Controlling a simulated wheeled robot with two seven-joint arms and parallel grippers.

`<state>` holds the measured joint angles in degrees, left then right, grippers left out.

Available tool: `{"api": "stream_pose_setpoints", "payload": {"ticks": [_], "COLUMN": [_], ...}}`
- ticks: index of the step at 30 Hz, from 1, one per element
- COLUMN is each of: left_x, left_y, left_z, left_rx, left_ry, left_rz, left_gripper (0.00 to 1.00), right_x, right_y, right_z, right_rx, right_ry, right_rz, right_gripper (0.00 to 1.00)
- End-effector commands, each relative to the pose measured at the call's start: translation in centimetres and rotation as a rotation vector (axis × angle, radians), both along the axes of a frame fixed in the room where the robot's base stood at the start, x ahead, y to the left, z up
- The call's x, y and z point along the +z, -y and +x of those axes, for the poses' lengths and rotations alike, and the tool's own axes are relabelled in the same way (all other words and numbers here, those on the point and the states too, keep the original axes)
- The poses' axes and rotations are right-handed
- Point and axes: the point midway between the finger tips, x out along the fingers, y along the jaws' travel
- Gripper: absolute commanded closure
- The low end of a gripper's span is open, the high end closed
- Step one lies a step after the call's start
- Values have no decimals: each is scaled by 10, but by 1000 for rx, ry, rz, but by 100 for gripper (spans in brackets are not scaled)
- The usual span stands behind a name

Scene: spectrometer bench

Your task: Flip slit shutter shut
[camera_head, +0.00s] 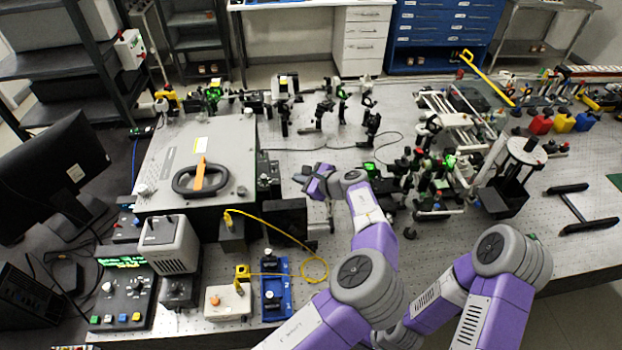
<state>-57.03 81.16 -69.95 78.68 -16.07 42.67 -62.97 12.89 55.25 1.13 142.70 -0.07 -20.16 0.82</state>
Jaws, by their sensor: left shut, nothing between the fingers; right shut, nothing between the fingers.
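The spectrometer is a large grey box (160,150) at the left of the bench, with a black ring (183,183) and an orange bar (199,174) on its lid. Small dark fittings (268,182) stand at its right side. I cannot tell for sure which part is the slit shutter. My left gripper (306,180) is to the right of these fittings, apart from the box. It is shut and empty, pointing left. My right arm bends back towards the bottom of the view; its gripper is hidden or out of view.
A dark block (286,215) stands just below my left gripper. Several optics mounts (372,128) stand at the back. A dense cluster of mounts and rails (435,180) is to the right. A yellow cable (290,240) curls over the front, near a blue tray (284,308).

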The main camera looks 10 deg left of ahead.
Motion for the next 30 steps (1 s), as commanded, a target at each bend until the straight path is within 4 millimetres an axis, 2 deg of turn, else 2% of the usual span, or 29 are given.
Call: {"api": "stream_pose_setpoints", "payload": {"ticks": [4, 12, 30], "left_x": [-12, -3, 0], "left_y": [-24, -52, -62], "left_z": [13, 21, 21], "left_rx": [3, 1, 9], "left_ry": [0, 0, -18], "left_rz": [2, -1, -8], "left_gripper": [100, 100, 100], "right_x": [3, 9, 14], "right_y": [0, 0, 0], "right_z": [0, 0, 0], "right_rx": [0, 0, 0], "right_ry": [0, 0, 0], "right_rz": [0, 0, 0], "right_gripper": [100, 100, 100]}}
